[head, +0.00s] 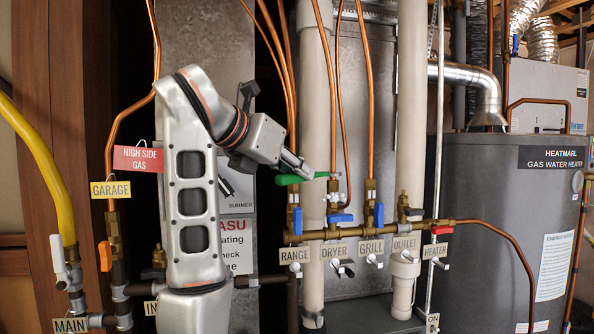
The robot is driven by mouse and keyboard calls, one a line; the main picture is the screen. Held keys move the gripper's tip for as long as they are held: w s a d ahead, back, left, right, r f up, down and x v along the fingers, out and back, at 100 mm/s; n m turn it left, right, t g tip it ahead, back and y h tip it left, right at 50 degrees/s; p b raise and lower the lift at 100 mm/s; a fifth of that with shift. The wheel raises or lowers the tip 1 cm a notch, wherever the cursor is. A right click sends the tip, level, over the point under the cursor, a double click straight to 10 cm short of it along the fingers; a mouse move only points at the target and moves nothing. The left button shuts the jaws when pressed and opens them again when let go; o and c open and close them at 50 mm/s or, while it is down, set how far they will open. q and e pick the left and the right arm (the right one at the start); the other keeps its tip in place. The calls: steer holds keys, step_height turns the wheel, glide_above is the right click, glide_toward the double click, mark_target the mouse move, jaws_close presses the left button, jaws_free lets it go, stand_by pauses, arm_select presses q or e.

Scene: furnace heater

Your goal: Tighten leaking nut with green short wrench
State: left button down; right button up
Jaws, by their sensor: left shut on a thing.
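My left gripper (301,170) comes in from the left and is shut on the green short wrench (291,179). The green handle points left and right across the jaws, and the wrench's head end (333,184) is at the upper fitting of the dryer line. The nut (334,198) there is small, with whitish specks around it; I cannot tell whether the wrench head is seated on it or only beside it. My right gripper is not in view.
A brass manifold (350,233) with blue-handled valves, including the dryer valve (340,218), runs below the wrench. Copper pipes (370,100) and a pale vertical pipe (314,80) stand close around my gripper. A grey water heater (487,200) stands at the right.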

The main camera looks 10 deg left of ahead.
arm_select(q)
steer(key=shift+d+f+b, duration=0.15)
steer(key=shift+f+b, duration=0.3)
steer(key=shift+f, duration=0.3)
steer(key=shift+r, duration=0.3)
stand_by(0.5)
steer(key=shift+s+d, duration=0.1)
stand_by(0.6)
